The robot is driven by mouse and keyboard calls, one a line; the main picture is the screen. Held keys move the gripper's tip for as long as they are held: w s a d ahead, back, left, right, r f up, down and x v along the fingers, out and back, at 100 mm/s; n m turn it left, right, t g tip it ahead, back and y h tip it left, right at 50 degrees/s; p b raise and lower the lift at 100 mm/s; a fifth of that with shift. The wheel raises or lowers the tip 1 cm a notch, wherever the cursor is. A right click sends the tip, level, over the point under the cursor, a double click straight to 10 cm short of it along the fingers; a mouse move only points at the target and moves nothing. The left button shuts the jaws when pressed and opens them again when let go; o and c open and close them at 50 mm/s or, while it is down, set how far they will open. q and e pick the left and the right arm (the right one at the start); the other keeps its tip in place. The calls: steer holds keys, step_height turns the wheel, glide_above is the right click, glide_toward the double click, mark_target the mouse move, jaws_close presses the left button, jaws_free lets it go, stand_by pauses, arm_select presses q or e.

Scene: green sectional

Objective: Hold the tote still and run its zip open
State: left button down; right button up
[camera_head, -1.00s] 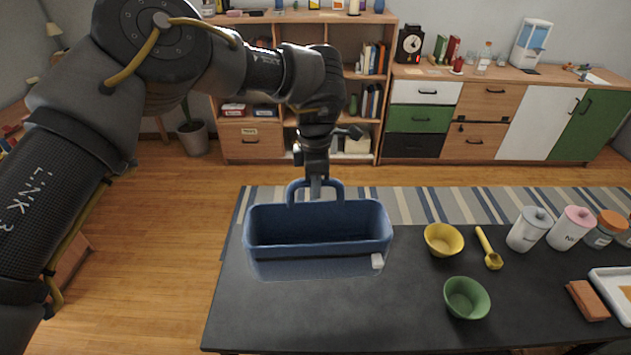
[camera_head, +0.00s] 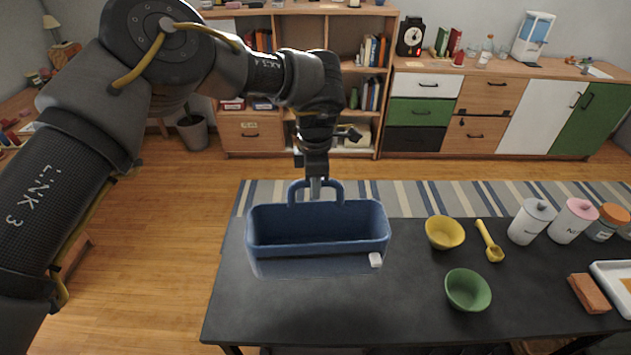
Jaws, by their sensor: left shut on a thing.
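The blue tote (camera_head: 318,226) is at the left part of the dark table, near its far edge. Its top looks open, with the hollow inside showing. A paler blue-grey strip runs along its lower front, with a small white tab (camera_head: 376,260) at the right end, likely the zip pull. My left gripper (camera_head: 315,188) reaches down from above, shut on the tote's far handle (camera_head: 298,190). The fingertips are partly hidden by the handle. I cannot tell whether the tote's base touches the table. My right gripper is not in view.
On the dark table (camera_head: 350,315), a yellow bowl (camera_head: 444,232), a yellow scoop (camera_head: 489,240) and a green bowl (camera_head: 467,290) stand right of the tote. Lidded jars (camera_head: 531,222), a brown block (camera_head: 589,293) and a white tray (camera_head: 606,280) are farther right. The table's front left is clear.

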arm_select(q)
steer(key=shift+f+b, duration=0.6)
steer(key=shift+f, duration=0.8)
steer(key=shift+f+b, duration=0.4)
steer(key=shift+f, duration=0.5)
steer(key=b, duration=0.3)
glide_above(317, 229)
steer(key=shift+w+a+f, duration=0.1)
steer(key=shift+f, duration=1.15)
steer(key=shift+w+a+f, duration=0.1)
steer(key=shift+f, duration=1.1)
